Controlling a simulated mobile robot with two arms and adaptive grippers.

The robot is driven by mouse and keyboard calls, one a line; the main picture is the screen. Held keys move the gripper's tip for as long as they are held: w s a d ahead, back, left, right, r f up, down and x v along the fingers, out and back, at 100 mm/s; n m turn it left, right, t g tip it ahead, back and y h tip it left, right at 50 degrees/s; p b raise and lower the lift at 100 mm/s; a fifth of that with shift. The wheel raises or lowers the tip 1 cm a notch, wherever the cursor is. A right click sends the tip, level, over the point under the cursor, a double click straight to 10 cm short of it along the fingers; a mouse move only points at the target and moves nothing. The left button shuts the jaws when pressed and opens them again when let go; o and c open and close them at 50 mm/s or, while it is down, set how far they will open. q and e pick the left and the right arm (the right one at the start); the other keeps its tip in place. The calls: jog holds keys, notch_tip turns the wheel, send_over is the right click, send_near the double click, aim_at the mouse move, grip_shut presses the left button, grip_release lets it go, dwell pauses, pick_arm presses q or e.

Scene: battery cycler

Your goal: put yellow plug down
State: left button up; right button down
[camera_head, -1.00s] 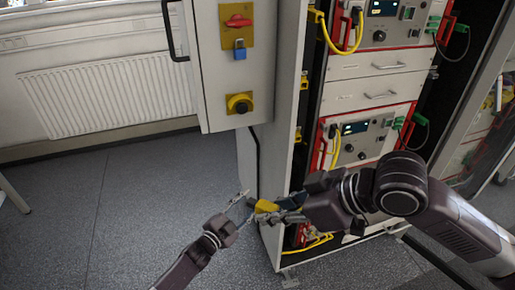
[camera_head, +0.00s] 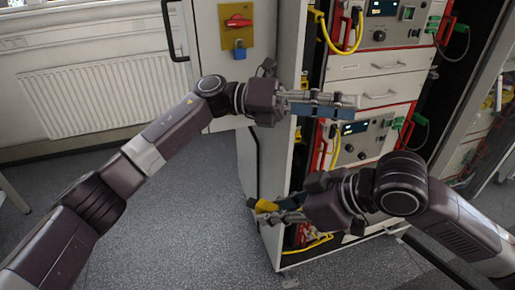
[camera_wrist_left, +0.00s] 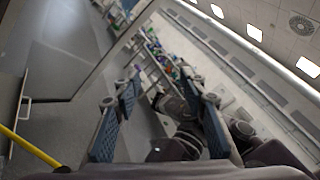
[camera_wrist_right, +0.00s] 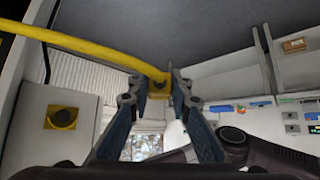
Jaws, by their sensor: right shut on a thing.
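The yellow plug (camera_head: 265,205) is at the tip of my right gripper (camera_head: 268,213), low beside the cabinet's front left edge. The right wrist view shows the plug (camera_wrist_right: 159,86) between the fingertips, with a thick yellow cable (camera_wrist_right: 80,42) running from it to the upper left. My right gripper is shut on the plug, which is in the air. My left gripper (camera_head: 350,103) is higher, in front of the rack, apart from the plug. In the left wrist view its fingers (camera_wrist_left: 165,95) are spread with nothing between them.
The rack holds an upper device (camera_head: 390,30) and a lower device (camera_head: 365,140) with yellow and green cables. Drawers (camera_head: 375,95) lie between them. An opened cabinet door (camera_head: 215,60) with a red switch stands left. The floor (camera_head: 180,230) at the left is clear.

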pick_arm(q)
jog(key=s+r+m+g+y, duration=0.2)
jog(key=s+m+y, duration=0.2)
jog(key=s, duration=0.2)
pick_arm(e)
jog(key=shift+s+a, duration=0.2)
jog(key=shift+s, duration=0.05)
pick_arm(q)
jog(key=m+t+y, duration=0.7)
jog(key=m+y, duration=0.1)
jog(key=y, duration=0.6)
send_over(261, 206)
jog(key=w, duration=0.2)
notch_tip(261, 206, down, 8)
notch_tip(261, 206, down, 12)
jog(key=shift+a+r, duration=0.25)
jog(key=shift+a, duration=0.15)
jog(key=shift+w, duration=0.1)
jog(key=shift+c, duration=0.2)
